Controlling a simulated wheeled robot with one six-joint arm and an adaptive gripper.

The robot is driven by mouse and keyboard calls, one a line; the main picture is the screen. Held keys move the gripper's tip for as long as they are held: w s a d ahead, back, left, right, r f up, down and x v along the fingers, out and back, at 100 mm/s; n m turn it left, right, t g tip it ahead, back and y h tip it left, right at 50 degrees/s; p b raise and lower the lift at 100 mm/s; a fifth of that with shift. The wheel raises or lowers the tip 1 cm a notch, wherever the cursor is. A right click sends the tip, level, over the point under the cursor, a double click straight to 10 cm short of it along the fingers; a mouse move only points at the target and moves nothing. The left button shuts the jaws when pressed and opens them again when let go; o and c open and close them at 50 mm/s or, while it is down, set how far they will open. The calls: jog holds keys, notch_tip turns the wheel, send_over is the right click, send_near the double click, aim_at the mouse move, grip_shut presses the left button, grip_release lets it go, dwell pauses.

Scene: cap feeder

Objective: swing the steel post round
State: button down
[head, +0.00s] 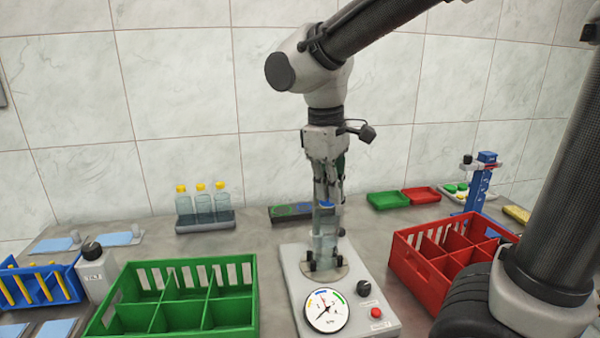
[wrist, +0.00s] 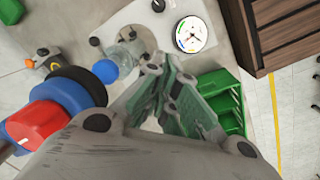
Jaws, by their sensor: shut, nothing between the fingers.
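I cannot pick out the steel post with certainty. A pale machine base (head: 378,322) stands mid-table with a dial at its front. A round plate (head: 342,272) on it carries a clear bottle (head: 325,245) with a blue cap (head: 326,204). Bottle (wrist: 126,52) and cap (wrist: 104,71) also show in the wrist view. My gripper (head: 328,198) points down at the bottle's cap in the head view, its fingers together and empty. In the wrist view its closed tips (wrist: 160,72) are beside the cap; contact cannot be told.
A green divided crate (head: 170,306) stands left of the base, a red divided crate (head: 440,255) right of it. Three yellow-capped bottles (head: 203,205) stand behind left. Some bare table lies behind the green crate.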

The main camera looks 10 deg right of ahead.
jog(key=w+a+n+h, duration=0.2)
jog(key=a+n, duration=0.2)
jog(key=a, duration=0.3)
jog(key=w+a+n+h, duration=0.2)
jog(key=w+a+n, duration=0.1)
jog(key=a, duration=0.5)
notch_tip(320, 180, up, 8)
jog(key=w+n+h, duration=0.1)
jog(key=n+h, duration=0.1)
jog(key=n, duration=0.2)
jog(key=shift+w+d+r+t+h, duration=0.15)
jog(key=shift+w+r+t+h, duration=0.05)
jog(key=shift+w+t+h, duration=0.2)
jog(key=d+r+x, duration=0.1)
jog(key=d+x, duration=0.1)
jog(key=x, duration=1.1)
jog(key=shift+w+r, duration=0.2)
jog(key=shift+r, duration=0.2)
jog(key=shift+s+d, duration=0.1)
jog(key=shift+d, duration=0.1)
